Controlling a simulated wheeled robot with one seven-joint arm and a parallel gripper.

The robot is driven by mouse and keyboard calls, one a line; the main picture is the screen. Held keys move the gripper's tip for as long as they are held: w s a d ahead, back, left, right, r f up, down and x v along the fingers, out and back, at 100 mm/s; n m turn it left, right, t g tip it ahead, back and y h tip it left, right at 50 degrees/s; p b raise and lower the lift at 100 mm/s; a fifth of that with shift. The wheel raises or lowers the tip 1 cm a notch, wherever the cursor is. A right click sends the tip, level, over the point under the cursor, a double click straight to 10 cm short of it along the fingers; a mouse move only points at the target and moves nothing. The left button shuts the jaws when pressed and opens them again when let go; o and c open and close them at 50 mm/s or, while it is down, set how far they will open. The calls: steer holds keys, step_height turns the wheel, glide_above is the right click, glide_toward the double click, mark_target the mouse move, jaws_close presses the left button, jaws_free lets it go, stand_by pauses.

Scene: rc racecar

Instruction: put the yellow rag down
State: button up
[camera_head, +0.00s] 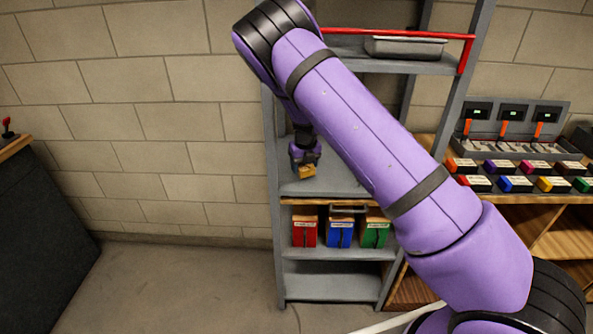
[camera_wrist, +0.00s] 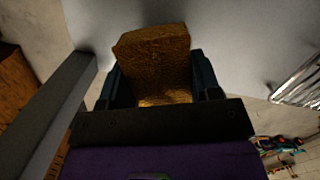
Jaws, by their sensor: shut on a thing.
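The yellow rag (camera_wrist: 152,52) is a small folded block, textured and golden brown in the wrist view. My gripper (camera_wrist: 155,85) is shut on it, with a dark finger on each side. In the head view the rag (camera_head: 306,171) shows as a small yellow patch below my gripper (camera_head: 304,160). It is at the grey middle shelf (camera_head: 330,182) of the rack, near the left post. I cannot tell whether the rag touches the shelf. My arm hides the right part of that shelf.
Red (camera_head: 304,232), blue (camera_head: 339,234) and green (camera_head: 375,234) boxes stand on the shelf below. A grey tray (camera_head: 405,47) sits on the top shelf behind a red rail. A bench with battery chargers (camera_head: 510,130) stands at right. A rack post (camera_wrist: 58,110) is close at left in the wrist view.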

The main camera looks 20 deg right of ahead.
steer(key=w, duration=0.1)
steer(key=w+a, duration=0.1)
steer(key=w, duration=0.1)
steer(key=shift+a+f, duration=0.25)
steer(key=shift+a, duration=0.05)
steer(key=shift+f, duration=1.65)
steer(key=shift+f, duration=0.15)
steer(key=o, duration=0.8)
steer(key=shift+s+r, duration=0.25)
steer(key=shift+r, duration=1.7)
steer(key=shift+s+r, duration=0.2)
steer(key=shift+r, duration=1.75)
steer(key=shift+s, duration=0.1)
